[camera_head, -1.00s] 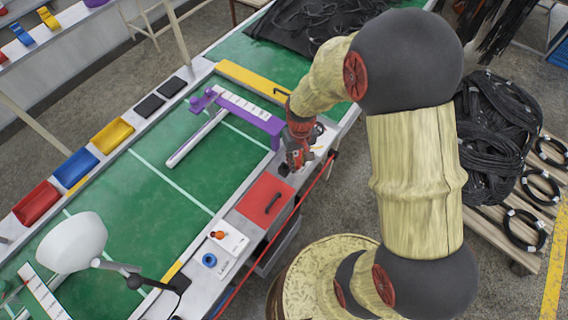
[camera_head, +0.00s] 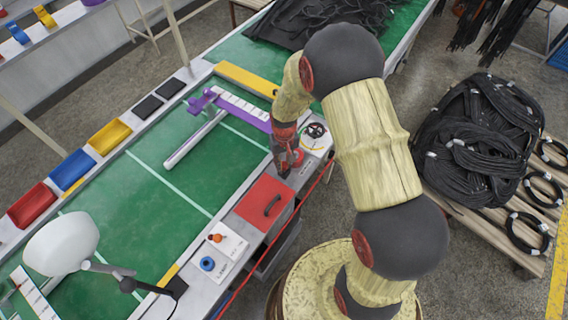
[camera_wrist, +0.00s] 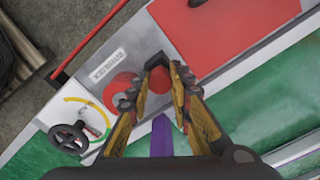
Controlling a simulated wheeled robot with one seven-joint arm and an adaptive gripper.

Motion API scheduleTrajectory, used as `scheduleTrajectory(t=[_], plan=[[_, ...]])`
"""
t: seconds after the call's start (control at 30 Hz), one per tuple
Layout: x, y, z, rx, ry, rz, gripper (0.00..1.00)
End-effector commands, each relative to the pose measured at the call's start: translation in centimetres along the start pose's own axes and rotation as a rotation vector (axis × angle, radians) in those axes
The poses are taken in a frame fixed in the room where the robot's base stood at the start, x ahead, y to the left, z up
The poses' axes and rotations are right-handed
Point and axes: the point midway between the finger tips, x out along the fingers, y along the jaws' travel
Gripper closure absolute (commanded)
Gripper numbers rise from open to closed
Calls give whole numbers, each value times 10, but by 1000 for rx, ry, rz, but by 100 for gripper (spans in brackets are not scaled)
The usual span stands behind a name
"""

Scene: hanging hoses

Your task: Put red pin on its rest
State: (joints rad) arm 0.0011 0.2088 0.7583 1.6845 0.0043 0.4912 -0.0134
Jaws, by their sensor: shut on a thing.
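The red pin (camera_wrist: 158,80) shows in the wrist view between the fingertips of my gripper (camera_wrist: 160,72), which is shut on it. Only its rounded red end shows; the rest of it is hidden. Just left of it is a round red part (camera_wrist: 119,87) on the grey panel, beside a white printed label (camera_wrist: 108,65); I cannot tell if this is the rest. In the head view my gripper (camera_head: 288,168) points down over the panel at the bench's near edge, and the pin's lower end is hidden there.
A red plate with a dark handle (camera_head: 265,203) lies close beside the gripper. A black handwheel (camera_wrist: 69,138) stands on the panel's other side. A purple bar (camera_head: 243,110) spans the green bench behind. A red rail (camera_head: 315,186) runs along the near edge.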

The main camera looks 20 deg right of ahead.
Motion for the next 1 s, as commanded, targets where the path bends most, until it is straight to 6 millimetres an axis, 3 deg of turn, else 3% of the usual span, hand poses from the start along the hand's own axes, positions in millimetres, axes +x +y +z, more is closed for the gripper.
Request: scheduleTrajectory(t=[0.37, 0.4, 0.7, 1.0], plan=[[6, 0, 0, 0, 0, 0, 100], [5, 0, 0, 0, 0, 0, 77], [4, 0, 0, 0, 0, 0, 61], [2, 0, 0, 0, 1, 0, 61]])
